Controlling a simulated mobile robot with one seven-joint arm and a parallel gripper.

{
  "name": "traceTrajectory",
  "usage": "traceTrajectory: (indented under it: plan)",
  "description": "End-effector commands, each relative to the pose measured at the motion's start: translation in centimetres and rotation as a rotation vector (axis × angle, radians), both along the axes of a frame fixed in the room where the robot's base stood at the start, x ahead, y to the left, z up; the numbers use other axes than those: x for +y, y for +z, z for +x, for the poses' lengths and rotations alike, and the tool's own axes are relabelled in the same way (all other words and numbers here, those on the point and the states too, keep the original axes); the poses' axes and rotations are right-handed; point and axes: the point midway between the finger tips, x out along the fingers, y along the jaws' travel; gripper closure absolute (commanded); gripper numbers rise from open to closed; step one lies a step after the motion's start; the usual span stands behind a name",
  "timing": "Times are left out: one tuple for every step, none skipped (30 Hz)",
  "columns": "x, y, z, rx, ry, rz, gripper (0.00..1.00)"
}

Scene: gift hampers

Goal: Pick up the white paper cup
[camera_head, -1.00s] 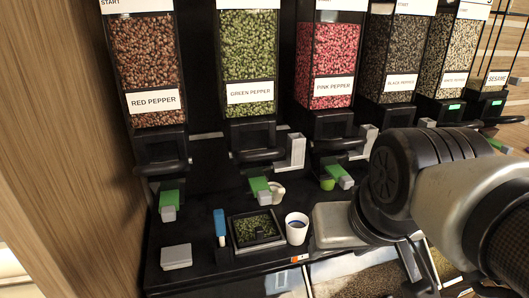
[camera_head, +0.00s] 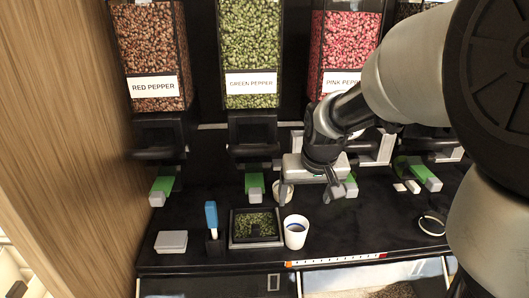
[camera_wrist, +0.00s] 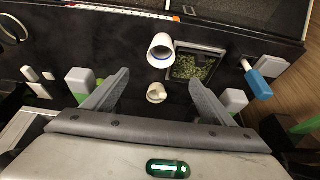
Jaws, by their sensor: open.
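The white paper cup (camera_head: 296,238) stands upright near the counter's front edge, just right of a black tray. Its open top shows a dark bluish patch inside. In the wrist view the cup (camera_wrist: 160,57) lies just beyond the fingertips, roughly centred between them. My gripper (camera_head: 309,198) is open and empty, above and behind the cup in the head view. In the wrist view its two fingers (camera_wrist: 158,78) are spread wide, and neither touches the cup. A smaller pale cup (camera_wrist: 156,92) shows between the fingers, farther back on the counter.
The black tray (camera_head: 233,242) with green pepper sits close beside the cup. Left of it stand a blue-handled tool (camera_head: 211,214) and a grey box (camera_head: 172,240). Pepper dispensers (camera_head: 252,82) with green-and-grey levers line the back.

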Motion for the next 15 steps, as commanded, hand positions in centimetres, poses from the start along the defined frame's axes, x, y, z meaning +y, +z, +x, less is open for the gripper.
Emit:
traceTrajectory:
  plan:
    - [0.0, -0.8, 0.2, 0.005, 0.000, 0.000, 0.22]
    - [0.0, -1.3, 0.4, 0.005, 0.000, 0.000, 0.22]
    - [0.0, -2.0, 0.6, 0.006, 0.000, 0.000, 0.22]
    - [0.0, -2.6, 0.8, 0.006, 0.000, 0.000, 0.22]
    - [0.0, -3.3, 1.1, 0.006, 0.000, 0.000, 0.22]
    - [0.0, -4.1, 1.4, 0.007, 0.000, 0.000, 0.22]
    - [0.0, -4.8, 1.6, 0.007, 0.000, 0.000, 0.22]
    - [0.0, -5.3, 1.9, 0.007, 0.000, 0.000, 0.22]
    - [0.0, -6.2, 2.2, 0.007, 0.000, 0.000, 0.22]
    - [0.0, -6.8, 2.5, 0.007, 0.000, 0.000, 0.22]
    - [0.0, -7.4, 2.7, 0.006, 0.000, 0.000, 0.22]
    - [0.0, -8.1, 3.0, 0.006, 0.000, 0.000, 0.22]
    - [0.0, -8.6, 3.3, 0.006, 0.000, 0.000, 0.22]
    - [0.0, -9.1, 3.4, 0.005, 0.000, 0.000, 0.22]
    - [0.0, -9.6, 3.7, 0.005, 0.000, 0.000, 0.22]
